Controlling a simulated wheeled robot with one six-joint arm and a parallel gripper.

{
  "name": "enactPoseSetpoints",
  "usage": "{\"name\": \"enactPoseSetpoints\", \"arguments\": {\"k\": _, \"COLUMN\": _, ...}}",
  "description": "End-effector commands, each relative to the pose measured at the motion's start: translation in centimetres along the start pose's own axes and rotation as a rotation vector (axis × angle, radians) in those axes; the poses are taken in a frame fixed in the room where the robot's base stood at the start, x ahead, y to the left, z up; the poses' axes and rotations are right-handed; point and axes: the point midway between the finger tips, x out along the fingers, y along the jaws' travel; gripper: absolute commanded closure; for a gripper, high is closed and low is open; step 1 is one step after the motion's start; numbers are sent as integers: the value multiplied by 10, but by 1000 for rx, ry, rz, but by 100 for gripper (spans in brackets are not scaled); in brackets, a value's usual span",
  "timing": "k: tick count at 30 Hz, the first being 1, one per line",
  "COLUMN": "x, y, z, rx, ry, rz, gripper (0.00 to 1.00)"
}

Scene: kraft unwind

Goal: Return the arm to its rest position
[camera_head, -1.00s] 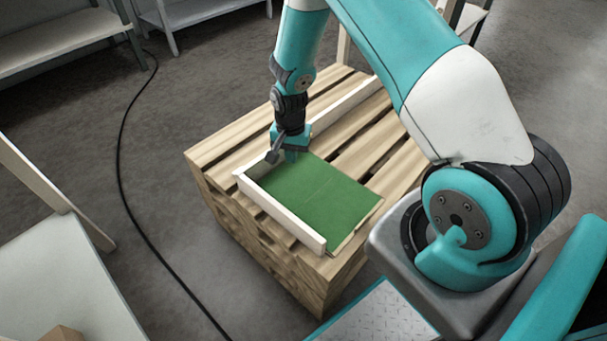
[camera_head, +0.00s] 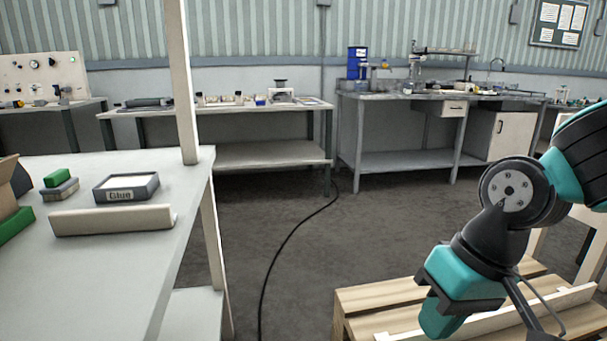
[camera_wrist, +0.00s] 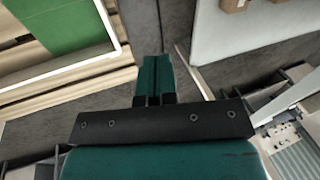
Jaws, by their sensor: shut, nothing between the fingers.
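My gripper (camera_head: 440,318) shows at the lower right of the head view, raised in front of a wooden pallet stack. Its fingers are together, with nothing held. In the wrist view my gripper (camera_wrist: 153,72) points down over grey floor beside the pallet, its two teal fingers touching. The pallet (camera_head: 380,300) carries a pale wooden corner fence (camera_head: 495,318). In the wrist view a green sheet (camera_wrist: 62,22) lies inside the fence (camera_wrist: 110,30), left of the fingers and apart from them.
A white table (camera_head: 110,245) at left holds a glue tray (camera_head: 126,188), a green block (camera_head: 57,176) and a pale bar (camera_head: 113,220). A black cable (camera_head: 285,245) crosses open floor. Benches (camera_head: 225,105) line the back wall.

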Motion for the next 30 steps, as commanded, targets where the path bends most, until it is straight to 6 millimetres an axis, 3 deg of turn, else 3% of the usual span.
{"name": "enactPoseSetpoints", "arguments": {"k": 3, "x": -16, "y": -23, "z": 32, "rx": -152, "ry": 4, "rz": -25, "gripper": 100}}
{"name": "enactPoseSetpoints", "arguments": {"k": 8, "x": -29, "y": -46, "z": 73, "rx": -341, "ry": 3, "rz": -54, "gripper": 100}}
{"name": "enactPoseSetpoints", "arguments": {"k": 10, "x": -53, "y": -53, "z": 70, "rx": -344, "ry": -3, "rz": -54, "gripper": 100}}
{"name": "enactPoseSetpoints", "arguments": {"k": 17, "x": -105, "y": -68, "z": 63, "rx": -338, "ry": -2, "rz": -54, "gripper": 100}}
{"name": "enactPoseSetpoints", "arguments": {"k": 27, "x": -218, "y": -103, "z": 49, "rx": -336, "ry": -2, "rz": -54, "gripper": 100}}
{"name": "enactPoseSetpoints", "arguments": {"k": 30, "x": -242, "y": -110, "z": 46, "rx": -335, "ry": -2, "rz": -54, "gripper": 100}}
